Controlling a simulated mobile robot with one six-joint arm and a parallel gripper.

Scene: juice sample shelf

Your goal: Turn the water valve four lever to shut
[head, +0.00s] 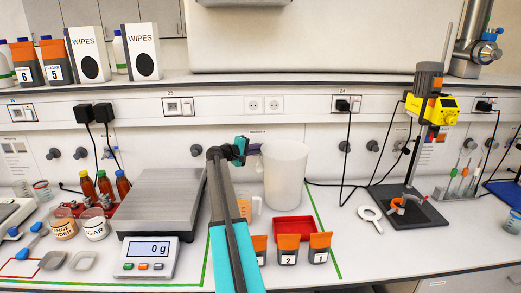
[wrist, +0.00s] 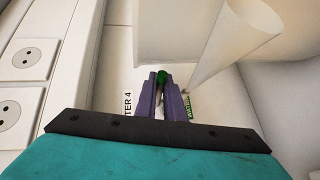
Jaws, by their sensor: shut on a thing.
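My gripper (head: 254,149) reaches to the back wall, just left of a white pitcher. Its purple fingers also show in the wrist view (wrist: 163,88), shut on the green lever (wrist: 162,76) of water valve four. The green end of the lever shows between the fingertips. A wall label (wrist: 128,104) reading "TER 4" is beside the left finger, its start hidden. In the head view the valve is hidden behind my gripper and the pitcher. I cannot tell the lever's exact angle.
The large white pitcher (head: 286,175) stands close to the right of my gripper. Below are a red tray (head: 294,228) and orange-topped containers (head: 288,248). A scale (head: 160,205) reading 0 g stands left of my arm.

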